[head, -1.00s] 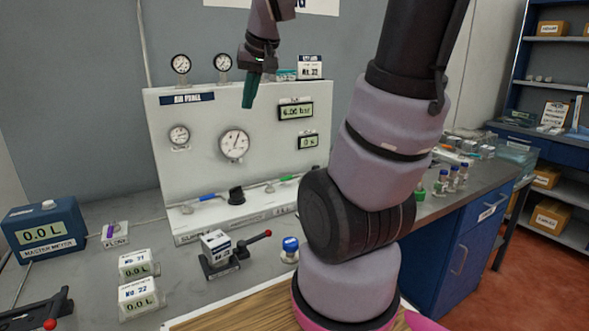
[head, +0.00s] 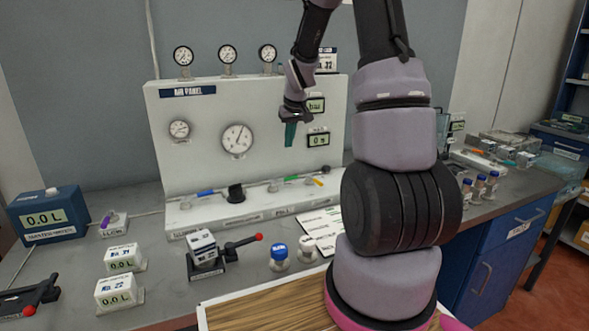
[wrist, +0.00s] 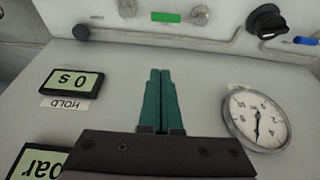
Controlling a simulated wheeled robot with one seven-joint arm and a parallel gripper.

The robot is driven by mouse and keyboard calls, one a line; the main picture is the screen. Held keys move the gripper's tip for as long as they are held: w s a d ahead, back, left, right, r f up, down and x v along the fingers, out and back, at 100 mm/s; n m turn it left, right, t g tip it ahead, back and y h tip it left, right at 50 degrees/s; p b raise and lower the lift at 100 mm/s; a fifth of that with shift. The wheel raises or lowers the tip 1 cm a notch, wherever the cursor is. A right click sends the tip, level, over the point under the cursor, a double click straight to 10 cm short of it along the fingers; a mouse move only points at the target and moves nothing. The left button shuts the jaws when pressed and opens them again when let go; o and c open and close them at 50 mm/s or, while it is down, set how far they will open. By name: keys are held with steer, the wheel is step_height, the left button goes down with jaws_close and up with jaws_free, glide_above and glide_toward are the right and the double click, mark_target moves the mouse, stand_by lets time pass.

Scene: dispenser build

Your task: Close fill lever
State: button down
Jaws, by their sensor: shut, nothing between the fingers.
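A white air panel (head: 180,125) stands at the back of the bench. Along its lower ledge are a blue-handled valve (head: 206,193), a black knob (head: 236,193), a green handle (head: 291,178) and a yellow handle (head: 317,182). I cannot read which one is marked fill. My gripper (head: 290,135) has teal fingers pointing down, in front of the panel's right part, above the green handle. In the wrist view the closed fingers (wrist: 160,95) are empty, with the green handle (wrist: 165,17) beyond their tips, apart from them.
A round gauge (head: 237,139) and a small display (head: 318,139) flank my fingers on the panel. On the bench are a black block with a red-tipped lever (head: 240,243), a blue-capped bottle (head: 279,256), white readouts (head: 122,257) and a blue master meter (head: 48,213).

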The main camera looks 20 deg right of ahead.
mark_target(286, 164)
steer(key=shift+f, duration=0.1)
steer(key=x, duration=1)
steer(key=shift+f, duration=0.1)
steer(key=s, duration=0.3)
steer(key=shift+s+f, duration=0.15)
steer(key=shift+s, duration=0.3)
steer(key=shift+s+m, duration=0.15)
steer(key=shift+m, duration=0.25)
